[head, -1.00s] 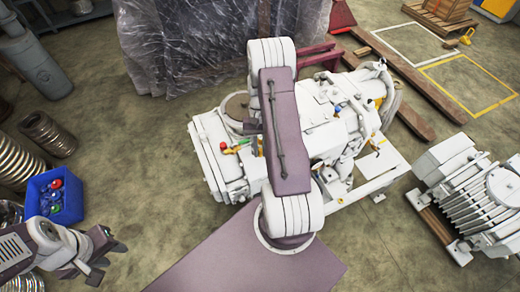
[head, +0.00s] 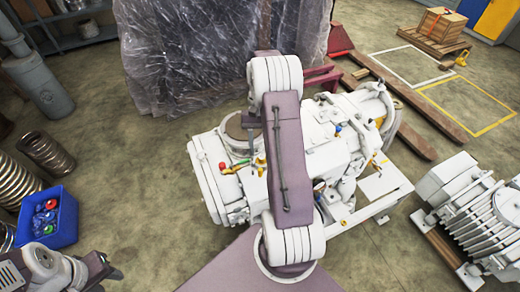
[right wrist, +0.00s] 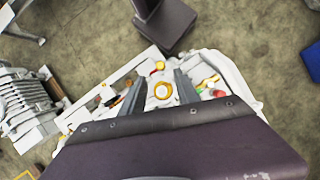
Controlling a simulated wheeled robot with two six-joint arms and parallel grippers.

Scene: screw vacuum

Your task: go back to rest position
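The white vacuum machine (head: 340,150) stands on the floor in the middle of the head view, partly hidden by my right arm. A red-and-yellow valve (head: 228,169) is on its left part. In the right wrist view the machine (right wrist: 205,62) lies beyond my right gripper (right wrist: 160,76). Its two fingers are apart, with a yellow ring on the machine seen between them and nothing visibly held. My right gripper is hidden in the head view. My left gripper (head: 103,270) is at the lower left, in front of the blue bin; its opening is unclear.
The blue bin (head: 62,228) holds red, blue and green parts. Coiled metal hoses (head: 48,155) lie at left. A plastic-wrapped load (head: 190,55) stands behind the machine. Another ribbed white machine (head: 495,212) is at right.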

